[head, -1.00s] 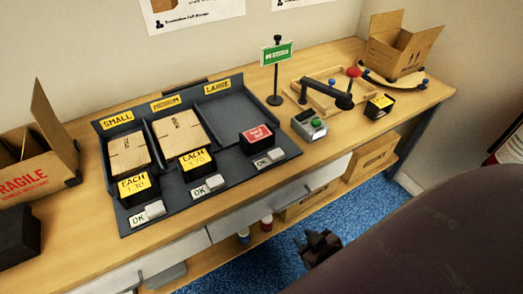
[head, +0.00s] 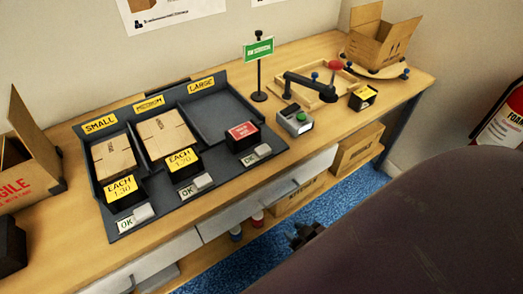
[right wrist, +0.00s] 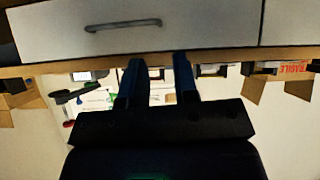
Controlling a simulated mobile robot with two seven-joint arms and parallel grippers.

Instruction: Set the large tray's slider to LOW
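The large tray (head: 213,104) is the right-hand bay of the dark three-bay rack, under a yellow LARGE sign. It looks empty, with a red card block (head: 242,133) at its front. The large tray's slider (head: 264,150) is a light grey block at the right end of its strip. The word OK (head: 248,158) shows to its left; any word beneath the block is hidden. My right gripper (head: 305,236) is below the bench's front edge, apart from the slider. In the right wrist view its two fingers (right wrist: 158,75) are apart with nothing between them. My left gripper is not in view.
The small tray (head: 99,186) and medium tray (head: 147,162) hold flat cartons and have similar sliders. Drawers (head: 270,190) line the bench front.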

